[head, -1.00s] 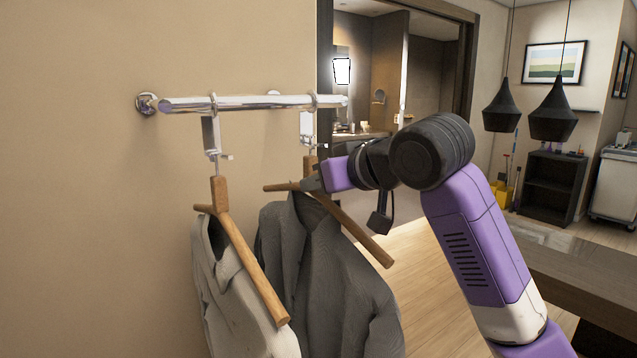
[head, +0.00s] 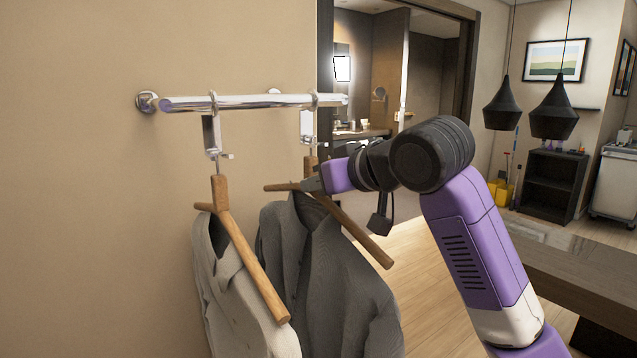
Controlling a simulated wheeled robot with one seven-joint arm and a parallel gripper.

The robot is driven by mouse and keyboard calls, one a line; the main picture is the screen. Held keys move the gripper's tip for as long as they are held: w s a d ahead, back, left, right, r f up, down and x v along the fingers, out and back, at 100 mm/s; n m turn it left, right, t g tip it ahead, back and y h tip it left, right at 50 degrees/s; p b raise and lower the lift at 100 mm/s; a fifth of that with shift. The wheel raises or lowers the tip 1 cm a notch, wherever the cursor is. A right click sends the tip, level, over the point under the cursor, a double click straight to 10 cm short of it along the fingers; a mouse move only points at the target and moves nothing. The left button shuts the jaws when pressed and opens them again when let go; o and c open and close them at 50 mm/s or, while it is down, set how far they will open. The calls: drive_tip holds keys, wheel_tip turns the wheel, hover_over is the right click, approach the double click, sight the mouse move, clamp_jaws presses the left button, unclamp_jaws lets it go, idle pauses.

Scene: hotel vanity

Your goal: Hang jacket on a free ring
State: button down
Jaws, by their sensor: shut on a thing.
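A dark grey jacket (head: 330,270) hangs on a wooden hanger (head: 355,235) below the right end of a chrome rail. My gripper (head: 312,184) is shut on this hanger near its neck, from the right. A ring (head: 314,100) with a metal holder (head: 307,127) is on the rail right above that hanger. The jacket hanger's top is close under the holder; I cannot tell whether it is seated in it. A second ring (head: 213,103) on the left carries a lighter grey garment (head: 235,290) on another wooden hanger (head: 250,262).
The chrome rail (head: 260,102) is fixed to the beige wall. The lighter garment hangs close to the jacket's left. A dark counter (head: 570,275) stands at the lower right. Two black pendant lamps (head: 502,105) hang further back. Floor shows between the jacket and my arm.

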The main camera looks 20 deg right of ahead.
drive_tip(key=shift+f, duration=0.25)
idle(0.5)
drive_tip(key=c, duration=1.2)
unclamp_jaws()
drive_tip(key=shift+f, duration=0.15)
